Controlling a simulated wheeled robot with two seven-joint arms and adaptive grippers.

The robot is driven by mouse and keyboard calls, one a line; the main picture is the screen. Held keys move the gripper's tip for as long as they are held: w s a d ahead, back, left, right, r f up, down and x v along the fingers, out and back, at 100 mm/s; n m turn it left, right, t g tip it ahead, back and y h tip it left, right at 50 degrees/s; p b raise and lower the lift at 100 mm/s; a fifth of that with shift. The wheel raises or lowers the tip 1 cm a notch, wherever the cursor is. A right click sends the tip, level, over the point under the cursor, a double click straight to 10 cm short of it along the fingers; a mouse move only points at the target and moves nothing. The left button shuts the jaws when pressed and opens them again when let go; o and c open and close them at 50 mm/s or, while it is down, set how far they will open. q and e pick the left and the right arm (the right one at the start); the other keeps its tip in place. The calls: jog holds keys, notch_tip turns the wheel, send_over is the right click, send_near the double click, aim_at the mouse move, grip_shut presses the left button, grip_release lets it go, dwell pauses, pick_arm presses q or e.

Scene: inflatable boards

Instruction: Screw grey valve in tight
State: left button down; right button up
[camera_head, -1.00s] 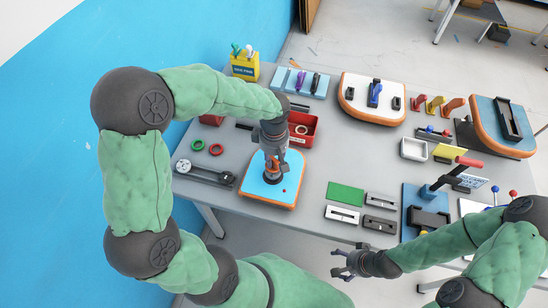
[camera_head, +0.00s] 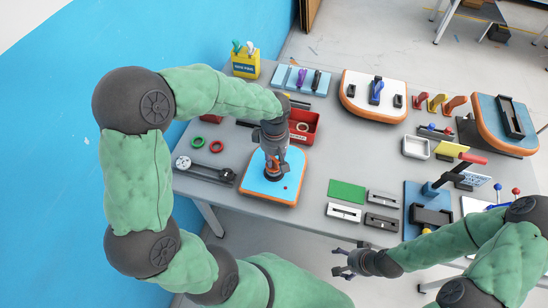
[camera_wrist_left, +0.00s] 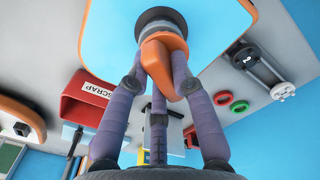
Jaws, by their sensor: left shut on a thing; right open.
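A small blue board with an orange rim (camera_head: 287,190) lies at the table's front. A dark grey round fitting, which looks like the grey valve (camera_wrist_left: 161,20), sits on the blue board. An orange part (camera_wrist_left: 160,58) sits against the fitting. My left gripper (camera_head: 273,166) points down over the board. In the left wrist view its purple-grey fingers (camera_wrist_left: 163,68) are shut on the orange part. The fingers hide much of the valve in the head view, so its seating is hard to tell. My right gripper (camera_head: 342,262) is open and empty in front of the table.
A red bin (camera_head: 312,135) labelled SCRAP stands behind the board. Green and red rings (camera_head: 215,147) and a dark gauge tool (camera_head: 208,171) lie to the left. A green mat (camera_head: 346,192) and small grey holders (camera_head: 382,198) lie to the right.

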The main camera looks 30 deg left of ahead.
pick_arm(q)
jog(key=shift+s+f, duration=0.15)
jog(key=shift+f, duration=0.15)
pick_arm(e)
jog(key=shift+s+f, duration=0.35)
jog(key=shift+f, duration=0.1)
pick_arm(q)
jog(key=shift+r, duration=0.15)
pick_arm(e)
jog(key=shift+r, duration=0.1)
pick_arm(q)
jog(key=shift+r, duration=0.3)
pick_arm(e)
jog(key=shift+r, duration=0.1)
